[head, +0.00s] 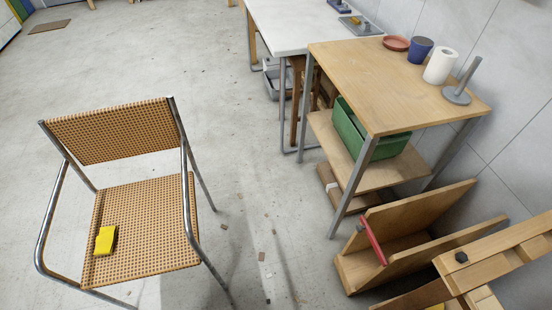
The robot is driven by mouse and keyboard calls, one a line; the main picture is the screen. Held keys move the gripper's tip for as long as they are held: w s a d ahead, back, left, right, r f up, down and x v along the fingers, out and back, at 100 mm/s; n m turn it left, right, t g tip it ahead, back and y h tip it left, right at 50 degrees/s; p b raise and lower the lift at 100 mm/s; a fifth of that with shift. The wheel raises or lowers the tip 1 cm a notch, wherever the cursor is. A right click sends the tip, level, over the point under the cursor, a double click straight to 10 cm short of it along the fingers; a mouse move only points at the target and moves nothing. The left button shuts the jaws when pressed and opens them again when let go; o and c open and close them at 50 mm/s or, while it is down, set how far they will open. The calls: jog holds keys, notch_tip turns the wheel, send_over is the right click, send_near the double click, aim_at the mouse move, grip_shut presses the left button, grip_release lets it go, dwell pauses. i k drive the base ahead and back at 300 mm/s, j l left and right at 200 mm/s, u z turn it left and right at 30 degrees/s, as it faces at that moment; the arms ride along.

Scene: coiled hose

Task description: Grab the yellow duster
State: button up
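A yellow duster (106,240), a small folded cloth, lies on the woven seat of a metal-framed chair (160,215) at the left of the head view. It rests near the left side of the seat, and its top is uncovered. My gripper is not in view, and neither is my arm. A small bit of yellow also shows at the bottom edge, right of the middle, but too little of it shows to tell what it is.
A wooden-topped table (400,75) holds a paper roll (440,66), a blue pot (419,52), a terracotta saucer (396,43) and a grey stand (457,95). A green bin (350,128) sits on its shelf. Wooden furniture (405,235) blocks the lower right. Floor (255,215) between is open, with small scraps.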

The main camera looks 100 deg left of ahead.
aim_at(105, 243)
jog(key=u, duration=4.9)
jog(key=i+j+z, duration=0.25)
jog(key=j, duration=0.15)
jog(key=j+z, duration=0.2)
jog(key=j, duration=0.2)
jog(key=i+j+z, duration=0.25)
jog(key=j, duration=0.15)
jog(key=j+z, duration=0.25)
jog(key=j, duration=0.2)
jog(key=k, duration=0.05)
